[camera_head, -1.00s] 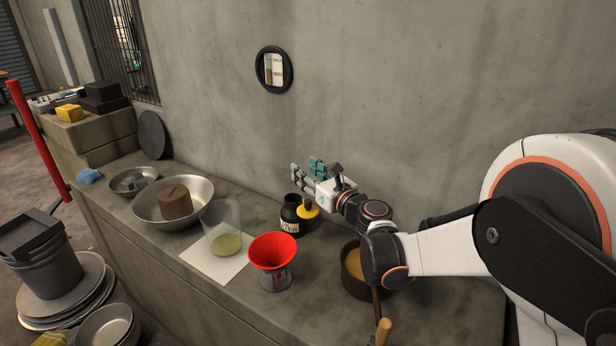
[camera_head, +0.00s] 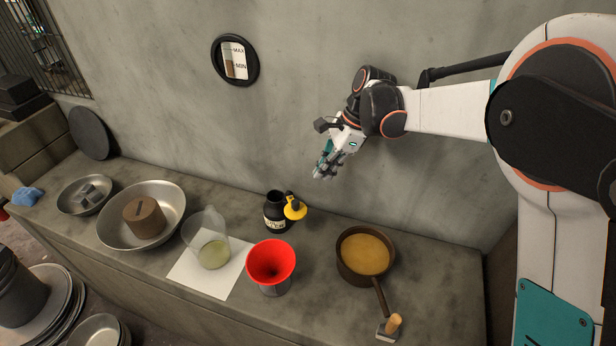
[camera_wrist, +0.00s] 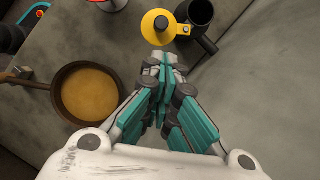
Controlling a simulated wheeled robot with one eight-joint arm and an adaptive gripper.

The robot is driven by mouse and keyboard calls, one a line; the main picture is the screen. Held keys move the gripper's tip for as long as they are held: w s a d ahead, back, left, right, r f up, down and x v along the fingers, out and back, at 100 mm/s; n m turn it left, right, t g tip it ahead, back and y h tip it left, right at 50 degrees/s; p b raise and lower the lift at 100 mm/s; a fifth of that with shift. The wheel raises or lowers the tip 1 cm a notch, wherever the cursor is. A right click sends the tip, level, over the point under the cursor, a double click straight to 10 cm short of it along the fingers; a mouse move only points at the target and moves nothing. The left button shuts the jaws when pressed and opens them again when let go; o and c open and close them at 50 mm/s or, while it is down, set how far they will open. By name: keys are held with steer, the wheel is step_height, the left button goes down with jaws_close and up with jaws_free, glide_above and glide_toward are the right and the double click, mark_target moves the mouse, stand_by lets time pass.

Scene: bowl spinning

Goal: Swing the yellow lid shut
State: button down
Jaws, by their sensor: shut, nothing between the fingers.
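The yellow lid (camera_head: 295,208) hangs open at the right side of a black bottle (camera_head: 276,213), which stands upright on the counter near the wall. The bottle's mouth is uncovered. In the wrist view the yellow lid (camera_wrist: 158,26) with its dark knob lies ahead of the fingertips, and the open black bottle (camera_wrist: 200,14) is just right of it. My gripper (camera_head: 321,175) is shut and empty, above and to the right of the lid, apart from it. In the wrist view my gripper (camera_wrist: 163,62) points towards the lid.
A red funnel (camera_head: 271,262) stands in front of the bottle. A brown pan of yellow liquid (camera_head: 365,254) is to the right, with a small wooden-handled tool (camera_head: 391,327) near its handle. A clear beaker (camera_head: 211,243) stands left on white paper. The wall (camera_head: 330,60) rises behind.

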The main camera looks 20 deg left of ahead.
mark_target(294, 204)
steer(key=b+x, duration=0.2)
steer(key=x, duration=0.7)
steer(key=shift+d+f, duration=0.25)
steer(key=shift+f, duration=0.15)
